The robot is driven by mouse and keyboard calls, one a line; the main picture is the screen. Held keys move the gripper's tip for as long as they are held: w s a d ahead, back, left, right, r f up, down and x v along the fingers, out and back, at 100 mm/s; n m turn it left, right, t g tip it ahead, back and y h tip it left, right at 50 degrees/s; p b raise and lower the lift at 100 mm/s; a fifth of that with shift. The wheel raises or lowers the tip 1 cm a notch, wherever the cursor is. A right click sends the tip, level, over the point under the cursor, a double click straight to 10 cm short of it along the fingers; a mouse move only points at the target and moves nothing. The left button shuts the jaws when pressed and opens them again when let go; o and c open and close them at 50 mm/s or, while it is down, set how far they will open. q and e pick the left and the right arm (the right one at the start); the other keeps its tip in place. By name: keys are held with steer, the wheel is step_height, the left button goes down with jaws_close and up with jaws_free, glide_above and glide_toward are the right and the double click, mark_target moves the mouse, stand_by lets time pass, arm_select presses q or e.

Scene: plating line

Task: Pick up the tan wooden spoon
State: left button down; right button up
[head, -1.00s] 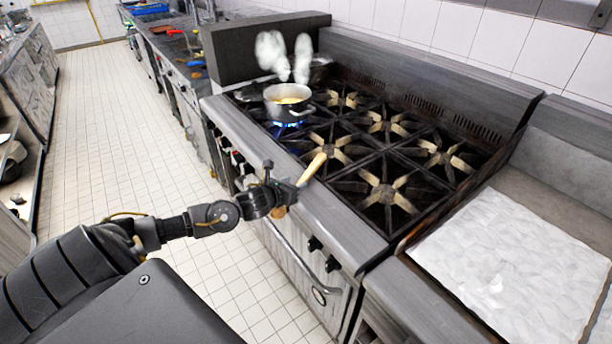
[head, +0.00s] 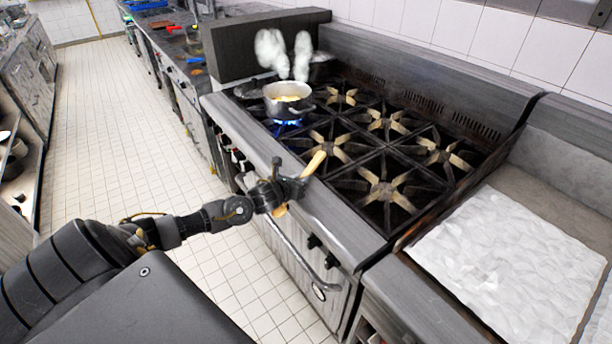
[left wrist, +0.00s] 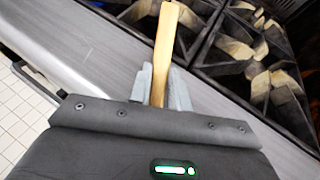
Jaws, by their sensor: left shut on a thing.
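The tan wooden spoon (head: 313,163) is held in my left gripper (head: 292,189) above the front ledge of the stove. Its handle points up and toward the burners, and a tan part of it shows below the gripper. In the left wrist view the spoon's handle (left wrist: 166,45) sticks out between the grey fingers of the left gripper (left wrist: 160,88), which are shut on it. The other end is hidden behind the gripper body in that view. My right gripper is not in view.
A steaming pot (head: 288,101) stands on a lit burner at the stove's back left. The stove (head: 365,213) has several empty burners. A white-covered counter (head: 510,262) lies to the right. Tiled floor (head: 120,130) is open to the left.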

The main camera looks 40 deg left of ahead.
arm_select(q)
steer(key=shift+r, duration=0.1)
step_height(320, 180, up, 10)
steer(key=b, duration=0.2)
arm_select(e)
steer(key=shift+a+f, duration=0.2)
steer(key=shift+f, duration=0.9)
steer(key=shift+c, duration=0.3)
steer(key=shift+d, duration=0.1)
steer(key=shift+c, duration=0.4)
arm_select(q)
steer(key=s+d+r, duration=0.2)
steer(key=d+r, duration=0.1)
steer(key=d, duration=0.5)
steer(key=s+d+r+h, duration=0.1)
steer(key=s+d+r, duration=0.1)
steer(key=d, duration=0.5)
steer(key=s+d+r+m, duration=0.1)
steer(key=s+d+r, duration=0.1)
steer(key=d, duration=0.6)
steer(key=shift+s+d+r, duration=0.3)
steer(key=shift+r, duration=0.6)
